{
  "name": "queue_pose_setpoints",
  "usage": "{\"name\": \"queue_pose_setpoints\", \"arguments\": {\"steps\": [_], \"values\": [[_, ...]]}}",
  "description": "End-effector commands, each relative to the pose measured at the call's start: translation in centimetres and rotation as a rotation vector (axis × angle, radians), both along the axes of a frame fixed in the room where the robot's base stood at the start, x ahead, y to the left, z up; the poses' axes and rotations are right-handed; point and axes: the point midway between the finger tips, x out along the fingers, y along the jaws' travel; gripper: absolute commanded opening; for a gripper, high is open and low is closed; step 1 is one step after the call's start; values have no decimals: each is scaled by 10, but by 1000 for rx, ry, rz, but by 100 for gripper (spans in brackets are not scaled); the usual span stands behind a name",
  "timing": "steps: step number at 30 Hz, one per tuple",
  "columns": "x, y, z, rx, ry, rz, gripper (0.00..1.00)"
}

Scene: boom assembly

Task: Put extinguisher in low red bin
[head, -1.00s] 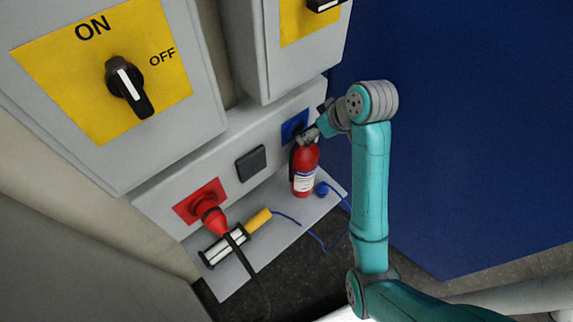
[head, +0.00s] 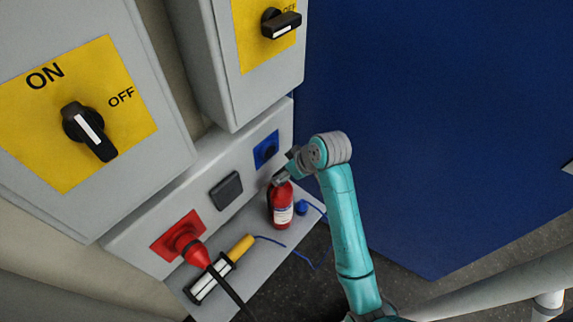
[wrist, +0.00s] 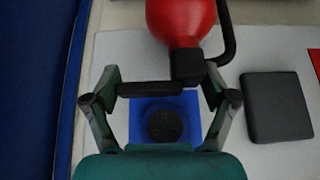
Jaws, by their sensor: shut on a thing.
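The extinguisher (head: 282,208) is a red cylinder with a white label and a black top. It is upright at the right end of the grey shelf, and I cannot tell whether its base touches the shelf. My gripper (head: 280,178) is at its top, shut on the black handle. In the wrist view the red body (wrist: 182,18) is at the top, with its black handle (wrist: 150,89) between the fingers of my gripper (wrist: 168,92). No low red bin shows in these views.
Grey switch boxes (head: 286,75) stand above the shelf (head: 262,258). A blue wall (head: 420,130) is at right; dark floor (head: 300,285) lies in front.

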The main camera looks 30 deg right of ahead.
Motion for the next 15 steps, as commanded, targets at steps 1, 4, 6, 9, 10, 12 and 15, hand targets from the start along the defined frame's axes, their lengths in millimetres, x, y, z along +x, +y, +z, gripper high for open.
{"name": "queue_pose_setpoints", "arguments": {"steps": [1,4,6,9,10,12,15], "values": [[1,0,-1,0,-6,0,15],[1,0,-2,0,-7,0,15],[1,0,-2,-1,-9,0,15],[1,0,-2,0,-8,1,15],[1,0,-2,0,-8,1,15],[1,0,-3,0,-7,0,15],[0,0,-7,0,0,0,94]]}}
